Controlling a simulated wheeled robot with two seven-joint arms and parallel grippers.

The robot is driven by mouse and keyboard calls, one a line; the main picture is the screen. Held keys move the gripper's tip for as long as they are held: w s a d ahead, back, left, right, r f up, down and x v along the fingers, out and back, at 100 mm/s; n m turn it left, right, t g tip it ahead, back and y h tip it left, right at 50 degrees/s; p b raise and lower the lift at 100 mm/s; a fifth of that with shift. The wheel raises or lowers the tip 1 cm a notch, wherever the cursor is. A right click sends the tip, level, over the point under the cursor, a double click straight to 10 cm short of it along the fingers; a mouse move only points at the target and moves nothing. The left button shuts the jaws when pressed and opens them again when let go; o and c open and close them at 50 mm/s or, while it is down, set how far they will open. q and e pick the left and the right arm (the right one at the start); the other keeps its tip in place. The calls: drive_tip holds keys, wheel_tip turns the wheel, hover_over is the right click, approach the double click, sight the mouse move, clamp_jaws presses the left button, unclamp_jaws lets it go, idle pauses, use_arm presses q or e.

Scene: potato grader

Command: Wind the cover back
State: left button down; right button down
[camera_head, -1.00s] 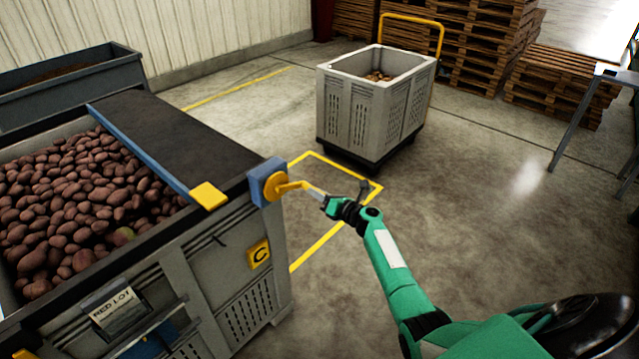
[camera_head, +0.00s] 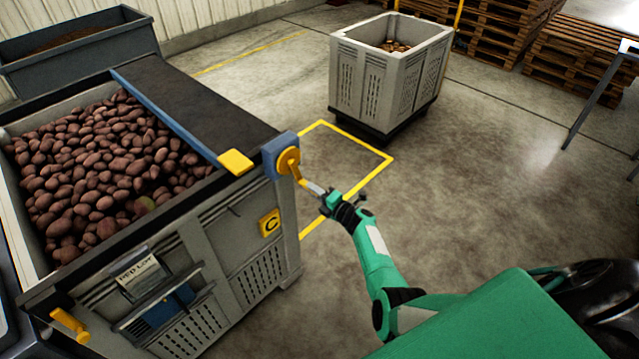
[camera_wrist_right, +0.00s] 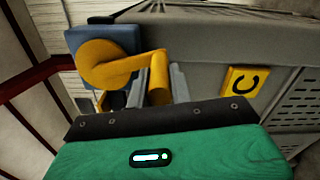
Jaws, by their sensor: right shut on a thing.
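The dark cover (camera_head: 190,100) lies over the right part of a grey bin of red potatoes (camera_head: 95,165). Its blue edge bar (camera_head: 165,115) has a yellow tab (camera_head: 236,162) at the near end. The left part of the potatoes is bare. A yellow crank (camera_head: 289,160) sits on a blue block at the bin's near right corner, its arm pointing down and right. My right gripper (camera_head: 318,190) is shut on the crank's handle. In the right wrist view the handle (camera_wrist_right: 158,90) stands between the grey fingers. My left gripper is not in view.
A yellow plate marked C (camera_head: 269,223) and a card holder (camera_head: 140,277) are on the bin's side. A yellow handle (camera_head: 70,325) sticks out at the near left corner. A smaller grey bin (camera_head: 362,80) stands behind.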

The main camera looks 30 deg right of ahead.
drive_tip(key=shift+s+a+f+p, duration=0.15)
drive_tip(key=shift+s+a, duration=0.1)
drive_tip(key=shift+a, duration=0.45)
drive_tip(key=shift+s+a+f+p, duration=0.15)
drive_tip(key=shift+s+a, duration=0.1)
drive_tip(key=shift+a, duration=0.4)
drive_tip(key=c, duration=1.3)
unclamp_jaws()
drive_tip(key=shift+r, duration=0.1)
drive_tip(key=shift+o, duration=0.2)
drive_tip(key=v, duration=1.3)
drive_tip(key=shift+s, duration=0.4)
drive_tip(key=shift+d, duration=0.1)
